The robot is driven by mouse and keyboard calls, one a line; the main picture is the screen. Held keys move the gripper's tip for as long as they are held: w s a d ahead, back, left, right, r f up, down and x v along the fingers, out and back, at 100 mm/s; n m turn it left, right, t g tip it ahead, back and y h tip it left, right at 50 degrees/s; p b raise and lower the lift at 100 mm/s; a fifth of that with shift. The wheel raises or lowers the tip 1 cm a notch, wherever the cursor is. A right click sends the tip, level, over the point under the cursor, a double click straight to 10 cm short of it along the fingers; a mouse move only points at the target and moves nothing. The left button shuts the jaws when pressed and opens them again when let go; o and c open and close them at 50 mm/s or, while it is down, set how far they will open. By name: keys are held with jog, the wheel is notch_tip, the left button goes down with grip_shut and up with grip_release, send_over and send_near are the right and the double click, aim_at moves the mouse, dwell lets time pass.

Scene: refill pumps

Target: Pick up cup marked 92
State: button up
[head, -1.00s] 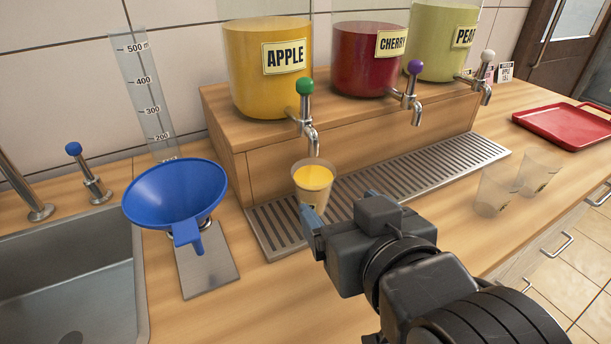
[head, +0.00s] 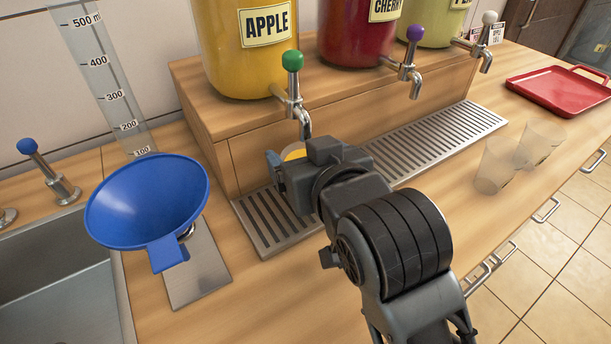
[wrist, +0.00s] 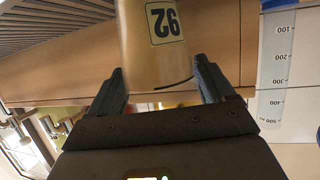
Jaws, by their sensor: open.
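The cup marked 92 (wrist: 152,55) shows large in the wrist view, with its 92 label facing the camera and appearing upside down. In the head view only a bit of its yellow contents (head: 293,153) shows under the apple tap; my gripper hides the rest. My gripper (wrist: 161,80) is open, with one finger on each side of the cup. I cannot tell whether either finger touches it. In the head view my gripper (head: 276,165) is at the drip grate (head: 265,222) below the apple tap (head: 304,124).
A blue funnel (head: 148,203) stands left of the grate, before a measuring cylinder (head: 105,75). Two clear cups (head: 494,166) (head: 539,143) stand on the counter to the right. A red tray (head: 560,93) lies farther right. The sink (head: 65,290) is at left.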

jog(key=shift+w+a+f, duration=0.2)
jog(key=shift+w+a, duration=0.05)
jog(key=shift+w, duration=0.3)
jog(key=shift+c, duration=0.4)
jog(key=c, duration=0.8)
